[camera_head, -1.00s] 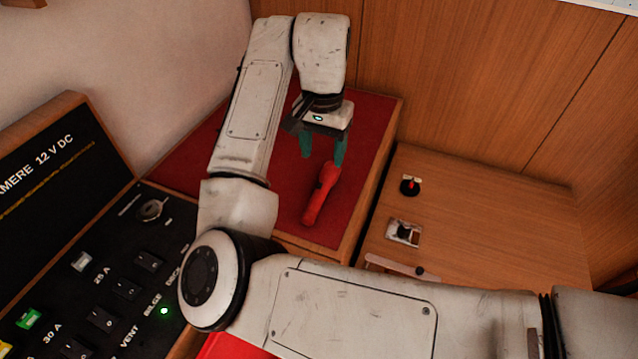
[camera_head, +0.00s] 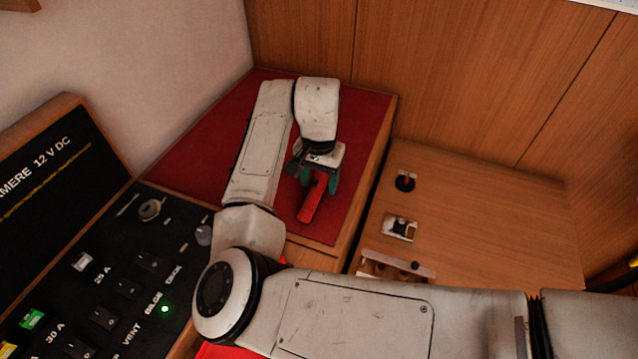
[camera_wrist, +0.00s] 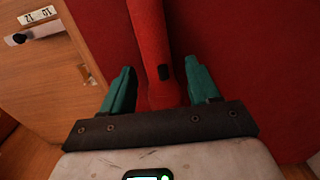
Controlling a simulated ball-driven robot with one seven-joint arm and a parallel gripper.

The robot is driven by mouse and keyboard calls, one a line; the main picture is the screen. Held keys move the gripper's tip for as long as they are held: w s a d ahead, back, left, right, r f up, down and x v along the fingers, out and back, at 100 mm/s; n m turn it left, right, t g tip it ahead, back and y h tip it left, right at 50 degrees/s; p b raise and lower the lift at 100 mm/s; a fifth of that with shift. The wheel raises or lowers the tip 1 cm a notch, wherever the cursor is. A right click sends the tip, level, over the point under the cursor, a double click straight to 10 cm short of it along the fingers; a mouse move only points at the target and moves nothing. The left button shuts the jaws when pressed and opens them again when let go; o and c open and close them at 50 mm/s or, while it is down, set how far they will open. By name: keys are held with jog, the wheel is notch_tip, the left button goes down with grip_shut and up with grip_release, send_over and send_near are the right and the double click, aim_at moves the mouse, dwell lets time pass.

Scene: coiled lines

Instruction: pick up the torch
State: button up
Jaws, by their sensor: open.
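The red torch (camera_head: 312,202) lies on the red-covered top (camera_head: 352,190) of a wooden cabinet. My gripper (camera_head: 319,185) is open over the torch's far end, with its teal fingers on either side. In the wrist view the torch (camera_wrist: 151,50) runs up between the two spread fingers of my gripper (camera_wrist: 161,88), with a dark switch on its side. The fingers look apart from it. My gripper hides the torch's far end in the head view.
A black switch panel (camera_head: 125,265) stands at the left. A lower wooden top (camera_head: 490,215) at the right holds a red-and-black knob (camera_head: 405,181) and a small metal fitting (camera_head: 399,228). Wood-panelled walls (camera_head: 450,70) close off the back.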

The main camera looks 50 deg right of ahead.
jog(key=shift+c, duration=0.2)
grip_shut()
dwell(0.3)
dwell(0.3)
